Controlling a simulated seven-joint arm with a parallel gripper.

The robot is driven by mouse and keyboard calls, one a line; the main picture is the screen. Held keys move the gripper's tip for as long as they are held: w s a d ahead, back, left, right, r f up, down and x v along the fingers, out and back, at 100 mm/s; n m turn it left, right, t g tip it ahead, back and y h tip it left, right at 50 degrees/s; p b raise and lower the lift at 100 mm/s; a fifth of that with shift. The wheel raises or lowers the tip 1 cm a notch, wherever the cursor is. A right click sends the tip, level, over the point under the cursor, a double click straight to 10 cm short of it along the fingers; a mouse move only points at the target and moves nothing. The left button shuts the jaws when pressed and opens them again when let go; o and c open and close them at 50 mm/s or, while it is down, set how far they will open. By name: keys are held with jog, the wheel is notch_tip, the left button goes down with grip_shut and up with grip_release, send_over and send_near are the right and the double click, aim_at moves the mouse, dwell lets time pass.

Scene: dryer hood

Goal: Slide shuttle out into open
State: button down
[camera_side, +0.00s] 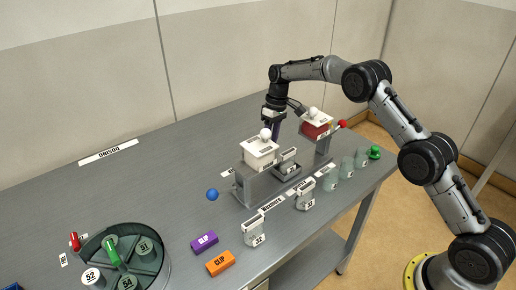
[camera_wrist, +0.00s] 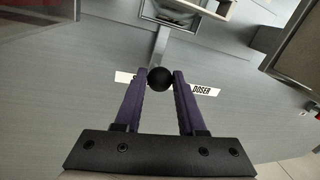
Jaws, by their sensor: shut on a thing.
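My gripper (camera_side: 275,135) is behind the grey dryer stand in the side view, with its purple fingers pointing down. In the wrist view its two fingers (camera_wrist: 165,78) are shut on a black ball knob (camera_wrist: 159,80). A grey rod (camera_wrist: 160,46) runs from the knob toward the machine at the top of the picture. A small grey tray (camera_side: 289,168), which looks like the shuttle, sits on the grey base beside the white hood box (camera_side: 260,152). The knob and rod are hidden in the side view, so I cannot see how they join the tray.
A blue ball (camera_side: 212,195), purple block (camera_side: 204,242), orange block (camera_side: 220,263) and round carousel (camera_side: 155,281) lie left. The table behind is largely clear.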

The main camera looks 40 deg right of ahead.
jog(key=c, duration=0.5)
grip_release()
jog(key=shift+w+d+r, duration=0.1)
jog(key=shift+d+r, duration=0.35)
jog(key=shift+r, duration=1.85)
jog(key=shift+w+d+r, duration=0.1)
jog(key=shift+d+r, duration=0.3)
jog(key=shift+r, duration=1.85)
jog(key=shift+w+d+r, duration=0.1)
jog(key=shift+d+r, duration=0.35)
jog(key=shift+r, duration=1.85)
